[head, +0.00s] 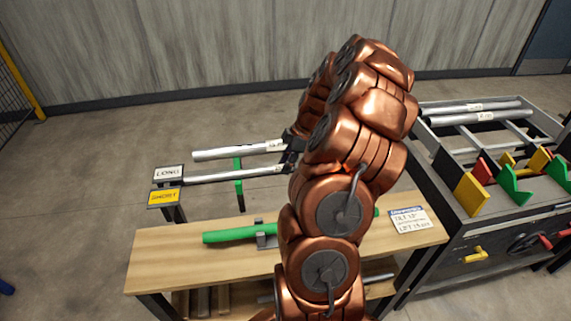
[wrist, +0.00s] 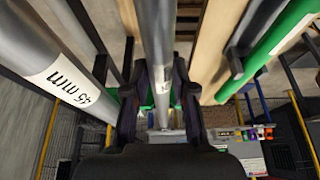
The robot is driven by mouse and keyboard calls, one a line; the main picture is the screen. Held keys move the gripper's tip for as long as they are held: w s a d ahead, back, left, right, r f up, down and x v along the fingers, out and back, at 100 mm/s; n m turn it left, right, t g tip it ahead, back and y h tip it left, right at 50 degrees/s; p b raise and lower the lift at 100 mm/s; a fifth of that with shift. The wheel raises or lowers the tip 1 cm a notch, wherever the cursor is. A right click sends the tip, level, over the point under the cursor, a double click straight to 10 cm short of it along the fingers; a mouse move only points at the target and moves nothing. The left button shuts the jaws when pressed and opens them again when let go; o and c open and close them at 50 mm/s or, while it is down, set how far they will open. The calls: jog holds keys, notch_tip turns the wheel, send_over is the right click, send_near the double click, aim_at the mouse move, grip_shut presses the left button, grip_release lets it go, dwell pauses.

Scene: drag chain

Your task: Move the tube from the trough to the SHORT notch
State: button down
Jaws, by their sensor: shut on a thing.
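My gripper (head: 291,148) is at the far side of the bench, partly hidden behind my copper arm. In the wrist view its two fingers (wrist: 160,80) are shut around a thin grey metal tube (wrist: 155,25). This tube also shows in the head view (head: 230,175), running left toward the signs. The SHORT notch and the trough are not clearly visible.
A thicker grey tube marked 45 mm (wrist: 55,65) lies alongside, also in the head view (head: 225,152). A green tube (head: 229,235) rests in a bracket on the wooden bench (head: 160,262). A machine with coloured clamps (head: 470,193) stands at right.

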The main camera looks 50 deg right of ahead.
jog(key=shift+f, duration=0.3)
jog(key=c, duration=0.9)
grip_release()
jog(key=shift+o, duration=0.2)
jog(key=v, duration=1.2)
